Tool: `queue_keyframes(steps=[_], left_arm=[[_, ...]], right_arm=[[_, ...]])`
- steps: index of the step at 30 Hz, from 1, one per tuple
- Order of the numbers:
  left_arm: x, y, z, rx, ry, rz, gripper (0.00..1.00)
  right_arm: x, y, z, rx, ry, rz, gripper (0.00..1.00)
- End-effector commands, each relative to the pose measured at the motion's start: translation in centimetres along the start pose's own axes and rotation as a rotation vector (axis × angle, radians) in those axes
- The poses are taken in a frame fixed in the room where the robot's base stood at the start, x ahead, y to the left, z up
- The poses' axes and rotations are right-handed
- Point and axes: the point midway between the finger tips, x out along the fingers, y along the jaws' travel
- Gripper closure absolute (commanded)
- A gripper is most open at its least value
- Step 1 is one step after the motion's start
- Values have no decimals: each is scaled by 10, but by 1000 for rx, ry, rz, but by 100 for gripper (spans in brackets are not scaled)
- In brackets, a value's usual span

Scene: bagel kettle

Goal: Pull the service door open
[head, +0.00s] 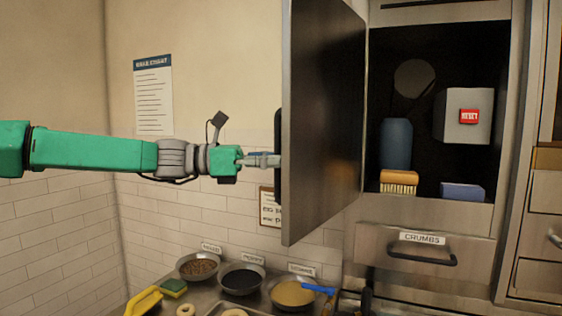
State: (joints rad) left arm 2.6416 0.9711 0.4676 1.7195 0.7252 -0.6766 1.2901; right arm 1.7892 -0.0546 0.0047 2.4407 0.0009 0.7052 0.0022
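The service door (325,120) is a dark metal panel. It stands swung wide open, hinged at its right side beside the cabinet opening, with its inner face towards me. Its dark vertical handle (278,185) shows edge-on at the door's left edge. My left gripper (268,160) reaches in from the left on the green arm, and its fingers are closed together at the handle, overlapping it. Part of the grip is hard to make out at this size. My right gripper is not in view.
The open compartment holds a blue cylinder (396,145), a grey box with a red reset button (469,117), a brush (398,182) and a blue block (462,191). A crumbs drawer (425,262) lies below. Bowls, including a dark-filled one (242,280), stand below the door.

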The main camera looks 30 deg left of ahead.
Motion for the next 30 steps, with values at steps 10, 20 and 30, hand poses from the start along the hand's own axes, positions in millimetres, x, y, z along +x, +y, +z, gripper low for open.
queue_keyframes(steps=[10, 20, 30], left_arm=[[-5, 0, 2, 3, 1, 4, 66], [-82, 4, 1, 1, -10, 5, 66], [-124, 5, -2, -1, -7, 2, 66]], right_arm=[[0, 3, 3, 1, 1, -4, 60], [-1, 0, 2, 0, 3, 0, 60], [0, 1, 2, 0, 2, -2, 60]])
